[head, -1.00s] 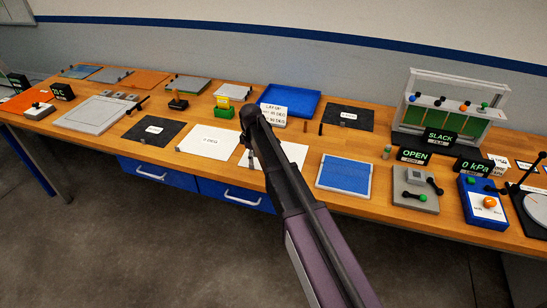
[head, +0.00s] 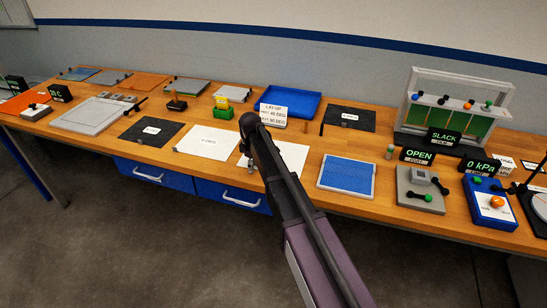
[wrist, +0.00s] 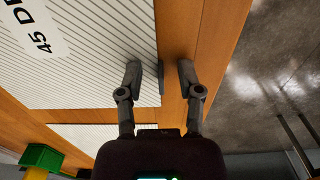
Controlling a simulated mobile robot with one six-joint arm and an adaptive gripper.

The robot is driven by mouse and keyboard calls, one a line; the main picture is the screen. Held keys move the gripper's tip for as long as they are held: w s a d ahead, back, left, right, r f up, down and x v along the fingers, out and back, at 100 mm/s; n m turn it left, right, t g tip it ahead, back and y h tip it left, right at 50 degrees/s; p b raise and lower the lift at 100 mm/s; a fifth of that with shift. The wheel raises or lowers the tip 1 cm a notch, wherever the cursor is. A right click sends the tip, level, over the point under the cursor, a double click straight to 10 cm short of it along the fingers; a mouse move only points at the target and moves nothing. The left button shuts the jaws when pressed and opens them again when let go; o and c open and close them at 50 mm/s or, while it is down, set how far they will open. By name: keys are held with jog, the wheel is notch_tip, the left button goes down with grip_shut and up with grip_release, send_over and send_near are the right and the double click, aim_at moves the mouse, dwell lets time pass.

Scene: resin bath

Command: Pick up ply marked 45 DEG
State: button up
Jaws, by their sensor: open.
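The white ply marked 45 DEG (wrist: 80,50) lies flat on the wooden bench, with its label at the upper left of the wrist view. In the head view the right-hand white ply (head: 293,157) is partly covered by my arm, and its label is hidden. A small grey tab (wrist: 159,78) stands at the ply's front edge. My gripper (wrist: 161,72) is open above this edge, with one finger on each side of the tab. Nothing is seen held.
A second white ply (head: 207,142) lies just left, and a dark ply (head: 150,131) beyond it. A blue-topped plate (head: 346,176) lies to the right. A green and yellow block (head: 222,106) and a blue tray (head: 290,101) stand behind. The bench's front edge is close.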

grip_shut()
jog(key=shift+r, duration=0.15)
dwell(0.5)
notch_tip(320, 180, up, 4)
jog(key=p, duration=0.4)
jog(key=shift+f, duration=0.2)
jog(key=s+d, duration=0.2)
jog(key=s, duration=0.5)
jog(key=s+d+r+p, duration=0.1)
jog(key=s+d, duration=0.2)
jog(key=s, duration=0.5)
